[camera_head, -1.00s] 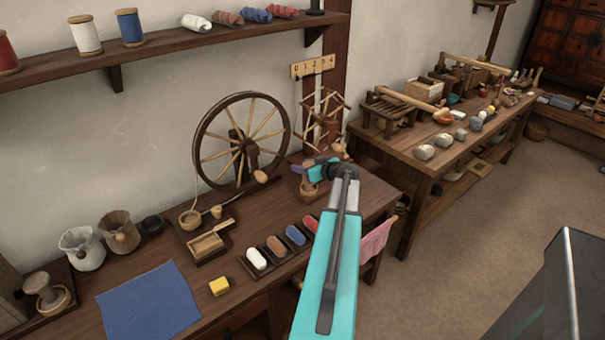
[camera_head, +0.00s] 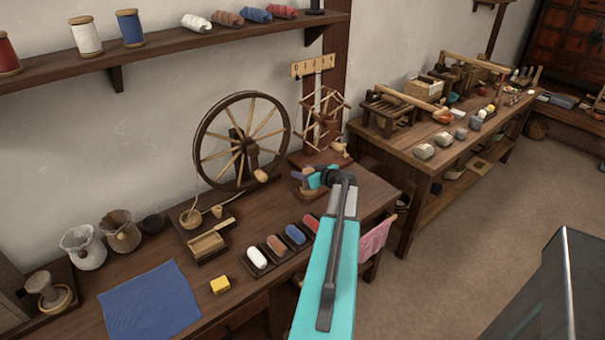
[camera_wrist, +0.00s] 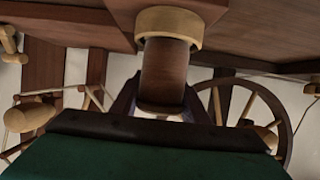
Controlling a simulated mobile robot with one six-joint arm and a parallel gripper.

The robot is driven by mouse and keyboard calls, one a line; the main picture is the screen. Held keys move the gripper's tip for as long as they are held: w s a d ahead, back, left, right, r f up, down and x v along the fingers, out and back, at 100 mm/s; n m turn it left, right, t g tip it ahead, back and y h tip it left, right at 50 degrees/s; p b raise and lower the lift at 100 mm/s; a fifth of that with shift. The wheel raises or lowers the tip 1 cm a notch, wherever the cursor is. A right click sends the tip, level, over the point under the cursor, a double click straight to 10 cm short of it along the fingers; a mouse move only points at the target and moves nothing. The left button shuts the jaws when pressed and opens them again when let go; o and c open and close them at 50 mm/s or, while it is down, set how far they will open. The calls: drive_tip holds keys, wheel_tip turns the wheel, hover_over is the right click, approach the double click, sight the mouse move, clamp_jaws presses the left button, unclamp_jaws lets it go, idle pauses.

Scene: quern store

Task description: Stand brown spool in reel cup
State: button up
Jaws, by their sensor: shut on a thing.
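The reel cup (camera_wrist: 168,27) shows as a pale wooden ring on a dark base, at the spool's lower end. That end meets the ring and looks to be in its mouth; how deep I cannot tell. In the head view my gripper (camera_head: 309,178) is low over the cup (camera_head: 309,192), on the table right of the spinning wheel. Fingers and arm partly hide the spool there.
The spinning wheel (camera_head: 243,140) stands left of my gripper, and a reel frame (camera_head: 325,120) stands behind. Small trays with coloured rolls (camera_head: 295,234) lie in front. A blue cloth (camera_head: 150,302) and yellow block (camera_head: 220,285) lie further left. The table's right edge is close to my arm.

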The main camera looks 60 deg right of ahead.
drive_tip(key=shift+f+b, duration=0.25)
drive_tip(key=shift+b, duration=0.2)
drive_tip(key=o, duration=1.2)
drive_tip(key=shift+c, duration=0.2)
drive_tip(key=shift+r+p, duration=0.3)
drive_tip(key=shift+p, duration=0.2)
drive_tip(key=shift+r, duration=0.15)
drive_tip(key=b+v, duration=0.2)
drive_tip(key=v, duration=1)
drive_tip(key=shift+r, duration=0.1)
